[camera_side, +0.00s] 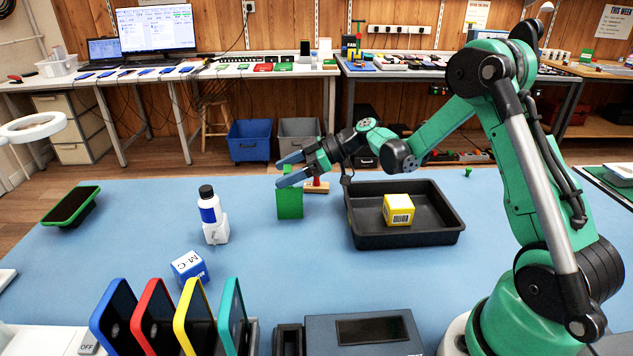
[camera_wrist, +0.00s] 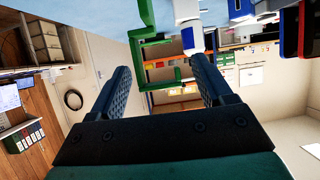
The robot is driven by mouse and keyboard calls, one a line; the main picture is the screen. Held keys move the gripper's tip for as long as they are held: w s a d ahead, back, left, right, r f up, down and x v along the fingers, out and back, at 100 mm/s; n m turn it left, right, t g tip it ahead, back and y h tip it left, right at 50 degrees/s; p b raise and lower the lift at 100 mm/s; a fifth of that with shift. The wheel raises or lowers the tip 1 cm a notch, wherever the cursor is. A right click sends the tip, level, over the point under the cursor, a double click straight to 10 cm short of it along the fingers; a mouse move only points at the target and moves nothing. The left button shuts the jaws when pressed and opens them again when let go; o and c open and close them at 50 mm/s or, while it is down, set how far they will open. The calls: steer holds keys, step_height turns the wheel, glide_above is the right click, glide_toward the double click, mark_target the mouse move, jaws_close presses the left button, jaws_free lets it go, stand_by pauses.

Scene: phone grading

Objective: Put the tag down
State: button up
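My gripper (camera_side: 291,169) is open, its two blue-grey fingers apart and pointing left above the blue table mat. In the wrist view the fingers (camera_wrist: 165,88) are spread with nothing held between them; a green frame-like piece shows beyond. A green block (camera_side: 289,205) stands on the mat just below the fingers. I cannot tell for sure which thing is the tag. A yellow cube with a barcode label (camera_side: 398,210) sits in the black tray (camera_side: 440,239). A blue cube with a white "M-C" face (camera_side: 189,267) lies on the mat at front left.
A white bottle with a blue label (camera_side: 208,205) stands left of the green block. A red-handled wooden stamp (camera_side: 317,187) is right behind it. Several coloured phones stand in a front rack. A green-framed phone (camera_side: 70,205) rests at far left. The mat's middle is mostly clear.

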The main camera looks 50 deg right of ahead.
steer(key=shift+d+r, duration=0.1)
steer(key=shift+r, duration=0.15)
steer(key=v, duration=1.1)
steer(key=s+a+m+g+h, duration=0.1)
steer(key=s+a+m+h, duration=0.8)
steer(key=a, duration=0.4)
steer(key=shift+s+f+g, duration=0.3)
steer(key=shift+s, duration=0.15)
